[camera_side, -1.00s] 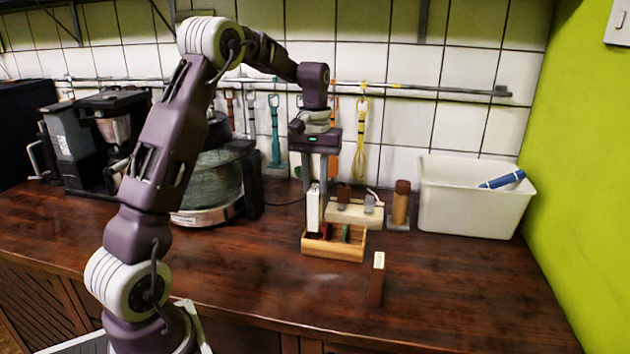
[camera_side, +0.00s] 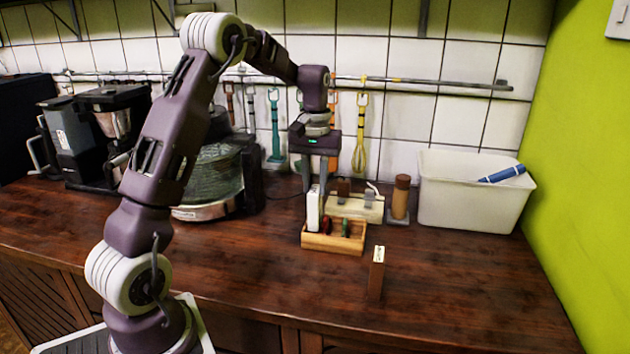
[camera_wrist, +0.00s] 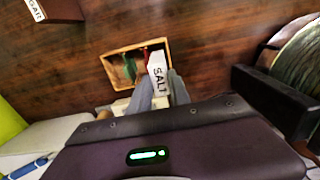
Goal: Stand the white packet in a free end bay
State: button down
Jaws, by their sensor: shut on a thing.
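The white packet (camera_side: 313,209) stands upright at the left end bay of the wooden rack (camera_side: 334,246) in the side view. Its lower end is hidden behind the rack's front wall, so I cannot tell whether it touches the floor. In the wrist view the packet (camera_wrist: 158,70) reads SALT. My gripper (camera_side: 314,188) is shut on its upper part from above, with a finger on either side; the fingers also show in the wrist view (camera_wrist: 161,90). A red item (camera_side: 326,226) and a green item (camera_side: 346,228) occupy middle bays. The right end bay looks empty.
A brown packet (camera_side: 377,272) with a pale top stands in front, right of the rack. Behind the rack are a cream block with items (camera_side: 355,208) and a brown-topped jar (camera_side: 400,198). A white bin (camera_side: 475,195) stands right. The front counter is mostly clear.

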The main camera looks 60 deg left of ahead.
aim_at(315, 189)
jog(key=shift+f, duration=1.55)
jog(key=c, duration=1.1)
grip_release()
notch_tip(315, 189, up, 7)
jog(key=shift+r, duration=0.1)
